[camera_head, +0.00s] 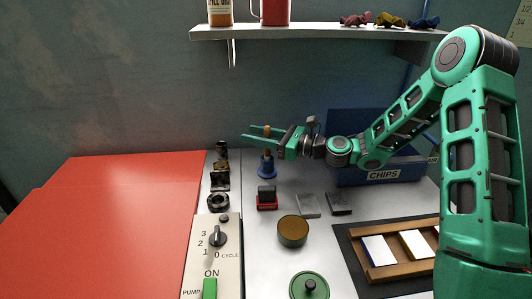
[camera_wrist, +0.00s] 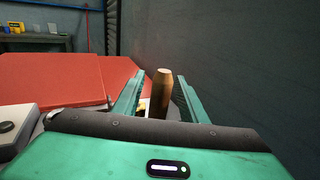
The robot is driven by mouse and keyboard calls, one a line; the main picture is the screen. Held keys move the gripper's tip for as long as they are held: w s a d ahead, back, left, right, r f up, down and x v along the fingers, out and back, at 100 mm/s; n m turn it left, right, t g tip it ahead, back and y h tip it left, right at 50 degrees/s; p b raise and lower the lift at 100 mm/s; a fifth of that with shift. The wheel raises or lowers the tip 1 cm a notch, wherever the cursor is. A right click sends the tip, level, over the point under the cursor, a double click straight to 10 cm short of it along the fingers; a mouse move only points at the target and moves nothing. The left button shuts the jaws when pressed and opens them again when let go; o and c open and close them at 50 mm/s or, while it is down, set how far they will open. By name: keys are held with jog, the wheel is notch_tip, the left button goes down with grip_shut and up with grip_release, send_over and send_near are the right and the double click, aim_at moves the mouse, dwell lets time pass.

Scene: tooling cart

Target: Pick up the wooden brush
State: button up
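The wooden brush shows as an upright brown handle (camera_wrist: 162,92) with a tapered top in the wrist view. In the wrist view my gripper (camera_wrist: 160,78) is open, with gaps between the handle and the fingers.
A red block (camera_head: 267,197) stands just in front of the base, with grey blocks to its right. Dark fittings (camera_head: 219,178) stand to the left. A blue chips bin (camera_head: 345,176) is behind my forearm. A shelf (camera_head: 320,33) hangs above.

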grip_shut()
